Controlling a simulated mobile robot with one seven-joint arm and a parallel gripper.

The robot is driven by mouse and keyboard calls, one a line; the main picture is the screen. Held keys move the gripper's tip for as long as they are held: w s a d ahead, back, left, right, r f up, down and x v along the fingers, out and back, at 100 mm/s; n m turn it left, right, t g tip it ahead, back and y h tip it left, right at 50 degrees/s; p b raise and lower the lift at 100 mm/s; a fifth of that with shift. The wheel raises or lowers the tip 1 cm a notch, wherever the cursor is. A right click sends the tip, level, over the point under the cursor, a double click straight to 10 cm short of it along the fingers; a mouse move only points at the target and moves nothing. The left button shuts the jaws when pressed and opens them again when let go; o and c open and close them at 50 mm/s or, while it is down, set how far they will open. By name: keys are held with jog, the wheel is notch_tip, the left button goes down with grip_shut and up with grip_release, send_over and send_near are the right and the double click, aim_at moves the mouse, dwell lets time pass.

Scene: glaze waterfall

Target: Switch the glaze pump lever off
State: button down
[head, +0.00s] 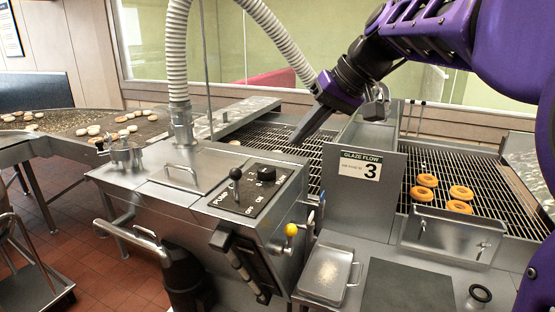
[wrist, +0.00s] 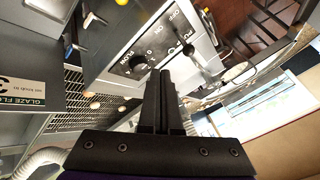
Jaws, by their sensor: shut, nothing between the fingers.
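The glaze pump lever (head: 236,174) is a black ball on a short stem. It stands up from the dark control panel (head: 246,203), which has PUMP, ON and OFF lettering, on the steel glazing machine. I cannot tell which marking it is set to. The lever also shows in the wrist view (wrist: 188,50), beyond my fingertips and a little right of them. My gripper (head: 297,141) is shut and empty. It appears above and behind the panel, to the lever's right in the head view, apart from it. In the wrist view its fingers (wrist: 160,73) point toward the panel.
A black flow knob (head: 266,173) sits right of the lever. A GLAZE FLOW 3 sign (head: 360,166) stands farther right, by a wire conveyor (head: 423,163) with several doughnuts. A ribbed hose (head: 177,60) rises behind the machine. A steel lid handle (head: 182,171) lies left of the panel.

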send_near(236, 185)
jog(key=w+f, duration=0.1)
jog(key=w+d+f, duration=0.1)
jog(key=f, duration=0.1)
jog(key=w+d+f, duration=0.1)
jog(key=w, duration=0.1)
jog(key=shift+w+f+b, duration=0.1)
jog(key=shift+f+b, duration=0.2)
jog(key=shift+b, duration=0.05)
jog(key=shift+s+a+r, duration=0.15)
jog(key=shift+s+a, duration=0.05)
jog(key=shift+a, duration=0.4)
jog(key=shift+s+a+r, duration=0.15)
jog(key=shift+a, duration=0.45)
jog(key=shift+s+a, duration=0.15)
jog(key=shift+a, duration=0.45)
